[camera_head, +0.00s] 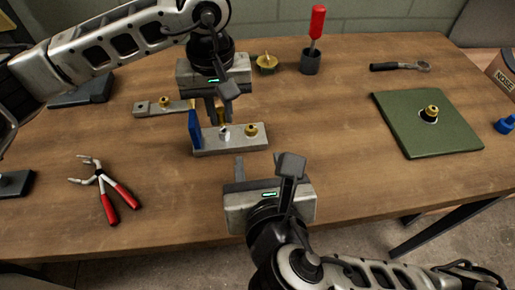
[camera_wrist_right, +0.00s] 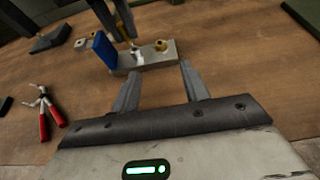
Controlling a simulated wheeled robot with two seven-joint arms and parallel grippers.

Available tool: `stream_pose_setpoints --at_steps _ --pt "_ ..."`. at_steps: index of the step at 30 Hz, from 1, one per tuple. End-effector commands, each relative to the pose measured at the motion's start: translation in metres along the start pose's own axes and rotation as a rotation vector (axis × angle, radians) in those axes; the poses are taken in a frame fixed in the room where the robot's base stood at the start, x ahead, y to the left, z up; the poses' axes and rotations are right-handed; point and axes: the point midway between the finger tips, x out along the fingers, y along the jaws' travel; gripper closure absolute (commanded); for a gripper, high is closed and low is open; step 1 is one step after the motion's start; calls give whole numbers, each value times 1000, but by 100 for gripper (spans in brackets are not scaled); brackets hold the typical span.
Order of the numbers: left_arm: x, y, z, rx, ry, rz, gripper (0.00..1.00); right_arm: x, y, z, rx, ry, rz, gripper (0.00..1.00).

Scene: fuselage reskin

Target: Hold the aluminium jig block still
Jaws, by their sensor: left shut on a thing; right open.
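The aluminium jig block (camera_head: 230,145) lies flat on the table near the middle, with a blue plate (camera_head: 195,129) upright at its left end and a brass fitting (camera_head: 251,130) on its right part. My left gripper (camera_head: 220,118) points down over the block, shut on a small brass-coloured piece mostly hidden by its fingers. A silvery tip shows below it at the block's top; I cannot tell if they are joined. My right gripper (camera_head: 258,163) is open and empty just in front of the block. In the right wrist view, the block (camera_wrist_right: 150,55) lies beyond its fingertips, apart from them.
A flat bar (camera_head: 150,108) with a brass fitting lies behind left. Red-handled pliers (camera_head: 107,190) lie left. A green panel (camera_head: 425,125) lies right. A brass piece (camera_head: 267,64), a red-handled tool in a dark cup (camera_head: 310,62) and a ratchet (camera_head: 400,66) are at the back.

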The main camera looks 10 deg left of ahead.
Motion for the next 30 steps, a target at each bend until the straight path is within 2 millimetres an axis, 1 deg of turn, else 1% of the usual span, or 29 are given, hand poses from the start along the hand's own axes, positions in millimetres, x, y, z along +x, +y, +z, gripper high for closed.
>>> stream_pose_setpoints --at_steps 5,12,16,18,22,30 --pt "0 0 0 0 0 0 100 29 -1 0 0 -1 -5 55" --pt "0 0 0 0 0 0 100 76 -1 1 2 -2 -4 55" --pt "0 0 0 0 0 0 100 95 -1 1 4 -1 -3 55" --pt "0 0 0 0 0 0 100 102 -1 1 3 -2 -3 55" --pt "0 0 0 0 0 0 100 111 -1 0 4 0 -1 55" --pt "0 0 0 0 0 0 100 113 -1 1 5 -1 0 55"
